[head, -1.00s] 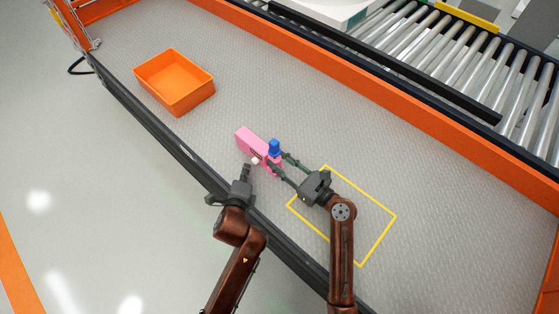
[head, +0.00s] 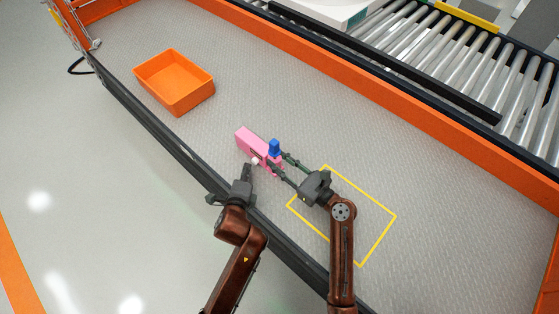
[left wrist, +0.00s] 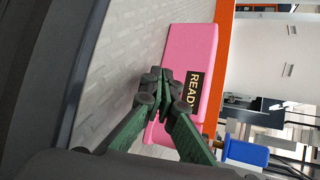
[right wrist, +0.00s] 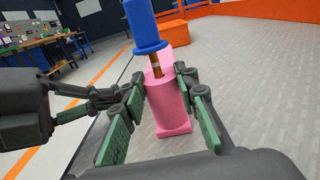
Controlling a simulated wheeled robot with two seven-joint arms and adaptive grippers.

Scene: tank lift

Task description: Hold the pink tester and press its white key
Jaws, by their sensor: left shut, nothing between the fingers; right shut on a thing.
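The pink tester (head: 246,138) is a pink block with a blue knob (head: 274,147) on a short stem. My right gripper (head: 277,160) is shut on its near end, a finger on each side, as the right wrist view also shows. The white key (head: 255,161) is on the tester's side facing my left arm. My left gripper (head: 248,168) is shut and empty, its fingertips very close to the key; I cannot tell whether they touch. In the left wrist view the fingers (left wrist: 162,82) hide the key, and a dark label reading READY (left wrist: 190,92) shows beside them.
An orange bin (head: 174,82) stands empty on the grey surface at the upper left. A yellow outlined rectangle (head: 378,238) lies under my right arm. A dark rail (head: 150,135) edges the near side. A roller conveyor (head: 440,60) runs behind the orange border.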

